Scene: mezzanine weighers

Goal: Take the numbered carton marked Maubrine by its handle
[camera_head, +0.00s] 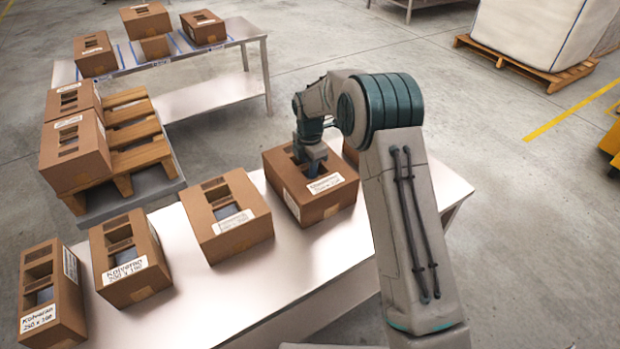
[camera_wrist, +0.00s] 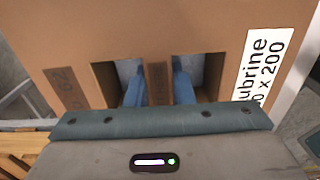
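My gripper (camera_head: 311,170) is over this carton, pointing down. In the wrist view its two blue fingers (camera_wrist: 160,92) reach into the openings, one on each side of the strip. They lie close to it; I cannot tell whether they press on it. The fingertips are hidden inside.
Several similar cartons stand to the left on the same table (camera_head: 190,300), the nearest one (camera_head: 228,212) labelled too. Another carton is partly hidden behind my arm. Cartons on a pallet (camera_head: 135,140) and a back table (camera_head: 215,98) are further off.

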